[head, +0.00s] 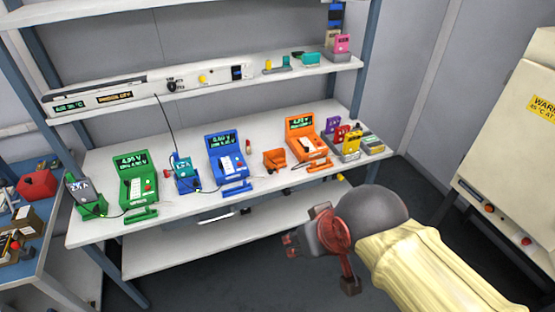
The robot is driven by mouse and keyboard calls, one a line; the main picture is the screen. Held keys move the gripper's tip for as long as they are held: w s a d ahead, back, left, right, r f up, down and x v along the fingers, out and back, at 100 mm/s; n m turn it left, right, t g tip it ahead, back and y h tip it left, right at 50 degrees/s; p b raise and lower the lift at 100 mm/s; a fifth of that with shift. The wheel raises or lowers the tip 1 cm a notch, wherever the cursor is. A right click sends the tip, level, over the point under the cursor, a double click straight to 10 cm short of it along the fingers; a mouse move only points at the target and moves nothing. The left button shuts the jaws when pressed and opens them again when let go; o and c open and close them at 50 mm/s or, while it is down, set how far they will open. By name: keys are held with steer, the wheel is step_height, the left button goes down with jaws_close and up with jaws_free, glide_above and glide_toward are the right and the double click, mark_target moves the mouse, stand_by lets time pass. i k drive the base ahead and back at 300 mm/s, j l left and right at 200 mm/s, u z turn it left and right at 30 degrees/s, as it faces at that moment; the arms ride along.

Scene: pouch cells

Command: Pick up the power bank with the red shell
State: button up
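No power bank with a red shell can be picked out with certainty. On the right of the bench, a small red upright piece (341,133) stands among purple and yellow ones in a grey holder (347,154); it is too small to identify. A larger red object (37,184) sits on the side table at far left. My gripper (320,264) is in front of the bench at lower right, apart from everything on it. Its fingers are spread, with nothing visible between them.
The white bench (185,146) carries a green tester (135,178), a blue tester (226,155) and an orange tester (306,138). Thin cables lie near them. A shelf (215,88) runs above. A beige cabinet (510,150) stands at right. The dark floor in front is clear.

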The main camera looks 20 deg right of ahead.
mark_target(340, 132)
steer(key=i+l+z, duration=0.2)
steer(key=i+l, duration=0.3)
steer(key=i+l+z, duration=0.2)
steer(key=i+l, duration=0.2)
steer(key=i, duration=0.15)
steer(key=i+l+z, duration=0.2)
steer(key=i+l, duration=0.15)
steer(key=i, duration=0.2)
